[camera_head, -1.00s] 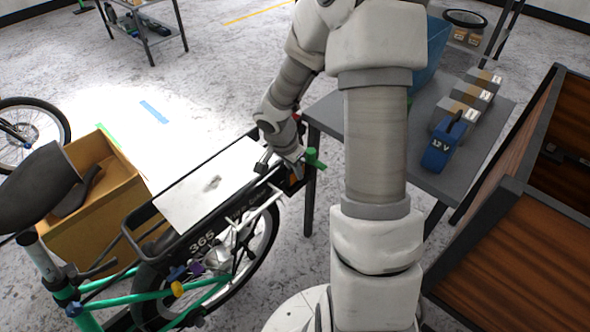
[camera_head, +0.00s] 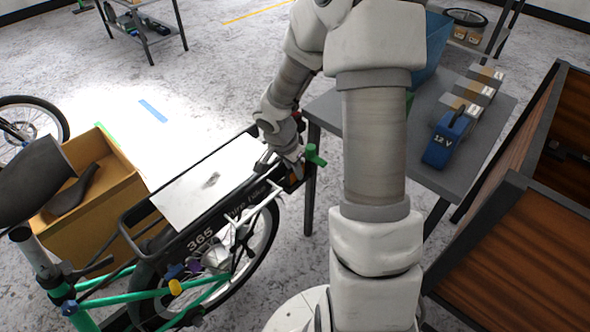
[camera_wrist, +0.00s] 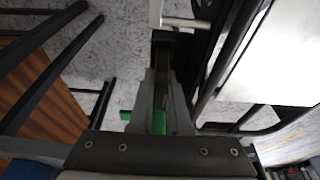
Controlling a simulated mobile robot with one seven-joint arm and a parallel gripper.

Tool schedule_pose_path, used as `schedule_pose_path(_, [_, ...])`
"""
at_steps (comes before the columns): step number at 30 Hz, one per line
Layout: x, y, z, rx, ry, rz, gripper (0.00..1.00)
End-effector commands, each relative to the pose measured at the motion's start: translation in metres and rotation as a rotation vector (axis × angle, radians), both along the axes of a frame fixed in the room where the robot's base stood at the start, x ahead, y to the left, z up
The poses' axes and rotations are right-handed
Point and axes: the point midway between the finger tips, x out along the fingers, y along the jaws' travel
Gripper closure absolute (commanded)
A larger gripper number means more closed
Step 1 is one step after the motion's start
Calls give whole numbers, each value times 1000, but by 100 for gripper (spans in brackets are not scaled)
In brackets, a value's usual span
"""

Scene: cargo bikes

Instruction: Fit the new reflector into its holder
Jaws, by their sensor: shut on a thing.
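My gripper (camera_head: 292,168) is at the rear end of the green bike's rack (camera_head: 198,226), mostly hidden by the wrist in the head view. In the wrist view my gripper (camera_wrist: 161,82) is shut on a narrow, dark brownish piece (camera_wrist: 160,88), which I take to be the reflector. A green piece (camera_wrist: 158,122) shows between the fingers, and green also shows beside the gripper in the head view (camera_head: 315,156). A black block (camera_wrist: 174,42), perhaps the holder, lies at the fingertips. I cannot tell whether the reflector is seated in it.
A white panel (camera_head: 208,182) covers the rack top. A grey table (camera_head: 468,172) with a blue 12 V battery (camera_head: 446,140) and several grey boxes stands to the right. A wooden cargo box (camera_head: 520,245) is at far right. A cardboard box (camera_head: 90,235) stands left.

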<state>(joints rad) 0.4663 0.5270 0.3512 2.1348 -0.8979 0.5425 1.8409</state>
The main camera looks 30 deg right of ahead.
Motion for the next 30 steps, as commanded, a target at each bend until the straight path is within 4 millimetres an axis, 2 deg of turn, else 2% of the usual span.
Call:
schedule_pose_path(8, [0, 0, -5, -1, -1, 0, 100])
schedule_pose_path(30, [0, 0, 13, 0, 0, -1, 100])
